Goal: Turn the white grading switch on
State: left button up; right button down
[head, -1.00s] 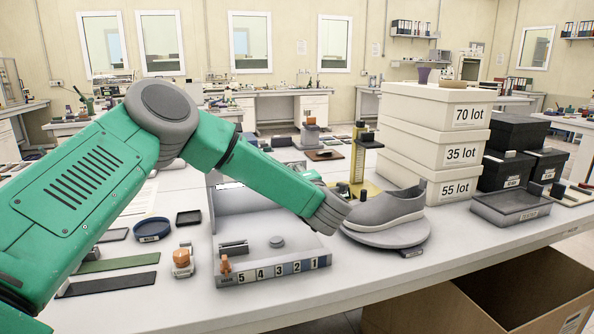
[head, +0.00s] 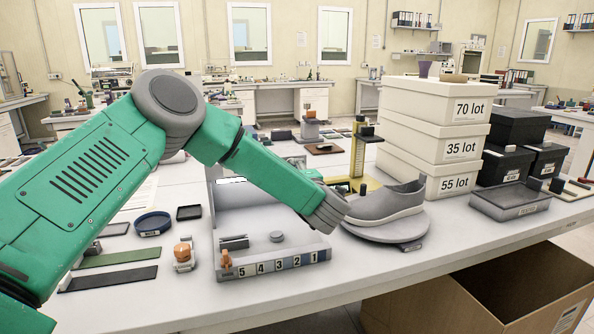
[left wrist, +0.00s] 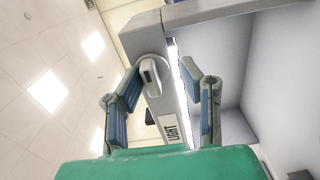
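In the left wrist view a small pale switch (left wrist: 150,72) in a rounded housing sits on a grey panel edge, above a white plate marked LIGHT (left wrist: 172,130). My left gripper (left wrist: 165,83) is open, with one finger on each side of the panel edge and the switch between them in the picture. I cannot tell whether it touches the switch. In the head view the grey booth (head: 272,275) with the 5 4 3 2 1 strip stands behind my left forearm, which hides part of it. My left fingers and the switch are hidden there. My right gripper is not in view.
A grey shoe (head: 388,203) rests on a round grey stand (head: 385,233) right of my wrist. White lot boxes (head: 440,155) are stacked behind it. An orange-topped device (head: 184,255) and dark strips (head: 108,278) lie left of the booth.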

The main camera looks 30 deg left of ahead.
pick_arm(q)
jog(key=shift+r, duration=0.25)
jog(key=v, duration=1.1)
jog(key=shift+s+d+f, duration=0.2)
jog(key=shift+s+d, duration=0.05)
jog(key=shift+d, duration=0.05)
